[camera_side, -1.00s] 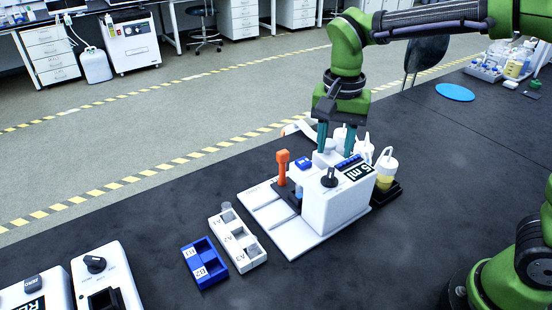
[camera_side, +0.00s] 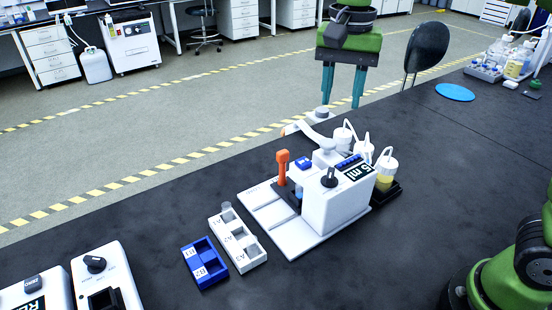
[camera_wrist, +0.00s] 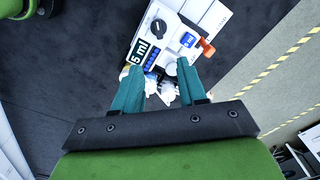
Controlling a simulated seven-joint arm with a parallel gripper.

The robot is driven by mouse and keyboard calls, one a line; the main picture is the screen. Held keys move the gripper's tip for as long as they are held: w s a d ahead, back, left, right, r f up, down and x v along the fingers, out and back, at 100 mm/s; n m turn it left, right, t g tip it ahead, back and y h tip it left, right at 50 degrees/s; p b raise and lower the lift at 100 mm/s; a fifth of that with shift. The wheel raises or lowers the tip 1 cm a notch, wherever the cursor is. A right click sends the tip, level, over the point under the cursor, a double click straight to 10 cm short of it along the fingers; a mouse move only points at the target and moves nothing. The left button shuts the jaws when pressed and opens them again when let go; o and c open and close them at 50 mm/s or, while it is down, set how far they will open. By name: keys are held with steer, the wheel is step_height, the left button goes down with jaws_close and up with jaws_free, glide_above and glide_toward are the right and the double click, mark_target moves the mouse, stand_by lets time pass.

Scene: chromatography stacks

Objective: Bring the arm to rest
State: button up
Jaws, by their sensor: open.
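My gripper (camera_side: 342,102) is open, with its two teal fingers apart and nothing between them. In the side view it hangs high at the top, pointing down, above and behind the white device. In the wrist view my gripper (camera_wrist: 160,82) also shows open and empty. The white device (camera_side: 330,210) marked "5 ml" stands on the dark bench, with a black knob and an orange-handled part (camera_side: 282,165) beside it. The device also shows in the wrist view (camera_wrist: 165,30), beyond the fingertips.
A white rack (camera_side: 238,238) and a blue rack (camera_side: 204,263) sit left of the device. White-capped bottles (camera_side: 385,168) stand right behind it. A blue disc (camera_side: 455,92) lies on the bench at the right. The bench front is mostly clear.

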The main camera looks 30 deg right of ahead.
steer(key=s+d+f+n+t+y, duration=0.1)
steer(key=s+d+f+n+t, duration=0.2)
steer(key=s, duration=0.3)
steer(key=s+d+f+n+t+y, duration=0.1)
steer(key=s+d+f+n+t, duration=0.2)
steer(key=s, duration=0.3)
steer(key=shift+s+d+f+t, duration=0.3)
steer(key=shift+d+f+t, duration=0.2)
steer(key=shift+d+f, duration=0.1)
